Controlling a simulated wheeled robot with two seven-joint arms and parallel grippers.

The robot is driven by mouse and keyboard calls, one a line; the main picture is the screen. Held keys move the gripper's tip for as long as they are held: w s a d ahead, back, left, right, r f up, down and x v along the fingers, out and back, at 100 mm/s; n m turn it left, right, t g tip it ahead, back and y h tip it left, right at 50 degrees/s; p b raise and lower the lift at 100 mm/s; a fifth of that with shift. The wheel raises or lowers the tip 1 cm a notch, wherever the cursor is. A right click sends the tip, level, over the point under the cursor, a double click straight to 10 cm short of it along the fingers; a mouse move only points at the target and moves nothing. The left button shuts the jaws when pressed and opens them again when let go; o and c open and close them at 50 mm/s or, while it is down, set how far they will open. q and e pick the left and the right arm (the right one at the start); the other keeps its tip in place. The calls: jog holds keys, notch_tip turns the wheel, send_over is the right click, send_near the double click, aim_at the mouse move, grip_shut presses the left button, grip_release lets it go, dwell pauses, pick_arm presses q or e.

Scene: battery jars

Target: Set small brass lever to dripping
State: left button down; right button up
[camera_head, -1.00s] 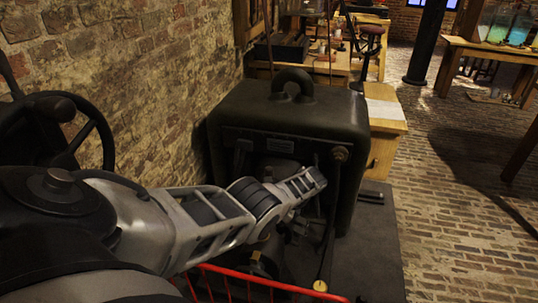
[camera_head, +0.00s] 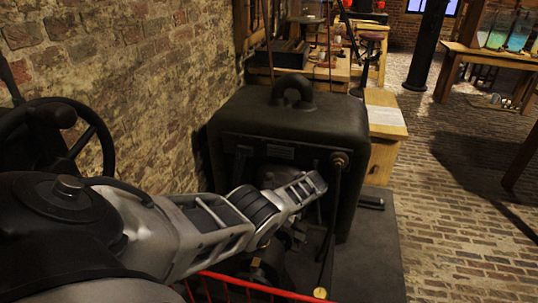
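A dark, box-shaped machine (camera_head: 288,122) with a loop on top stands in the middle of the head view. A round brass-coloured fitting (camera_head: 339,160) sits at its upper right front, and a dark rod runs down from near it. A small brass disc (camera_head: 320,292) shows at the rod's lower end. I cannot tell which brass part is the small lever, or its setting. My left arm reaches in from the left, and its gripper end (camera_head: 310,187) is in front of the machine's face. Its fingers are not clear, and it covers part of the front. My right gripper is out of view.
A red rail (camera_head: 250,288) crosses the bottom, under my arm. A black handwheel (camera_head: 95,135) stands at the left by the brick wall (camera_head: 150,70). Wooden benches (camera_head: 390,120) stand behind the machine. The brick floor (camera_head: 450,240) at the right is open.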

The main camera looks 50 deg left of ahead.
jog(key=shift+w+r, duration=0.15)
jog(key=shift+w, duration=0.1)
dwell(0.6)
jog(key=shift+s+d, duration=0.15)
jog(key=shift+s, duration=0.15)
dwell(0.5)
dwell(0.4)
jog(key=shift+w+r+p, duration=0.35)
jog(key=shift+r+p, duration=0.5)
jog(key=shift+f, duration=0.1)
